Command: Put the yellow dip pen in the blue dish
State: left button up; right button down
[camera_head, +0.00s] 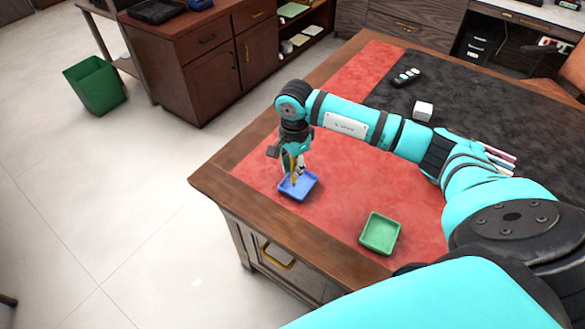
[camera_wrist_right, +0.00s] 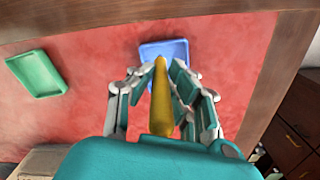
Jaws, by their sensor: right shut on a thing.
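The yellow dip pen (camera_wrist_right: 161,105) is held between the fingers of my right gripper (camera_wrist_right: 165,78), pointing away from the wrist. In the head view my right gripper (camera_head: 296,170) is directly above the blue dish (camera_head: 307,190), with a bit of the yellow pen (camera_head: 294,165) showing between its fingers. The blue dish (camera_wrist_right: 176,48) also shows just beyond the pen's far end in the right wrist view. I cannot tell whether the pen touches the dish. My left gripper is not in view.
A green dish (camera_head: 380,233) sits on the red leather near the desk's front edge. A white cube (camera_head: 422,111), a dark object with pale buttons (camera_head: 406,76) and several pens (camera_head: 497,158) lie farther right. A green bin (camera_head: 95,85) stands on the floor.

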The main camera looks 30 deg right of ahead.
aim_at(292, 172)
jog(key=f+p, duration=0.1)
jog(key=w+f, duration=0.1)
jog(key=f, duration=0.1)
jog(key=shift+p, duration=0.35)
jog(key=shift+f, duration=0.45)
jog(key=c, duration=1.7)
grip_release()
jog(key=shift+b, duration=0.3)
jog(key=shift+c, duration=0.2)
jog(key=o, duration=0.5)
jog(key=shift+d, duration=0.1)
jog(key=shift+c, duration=0.2)
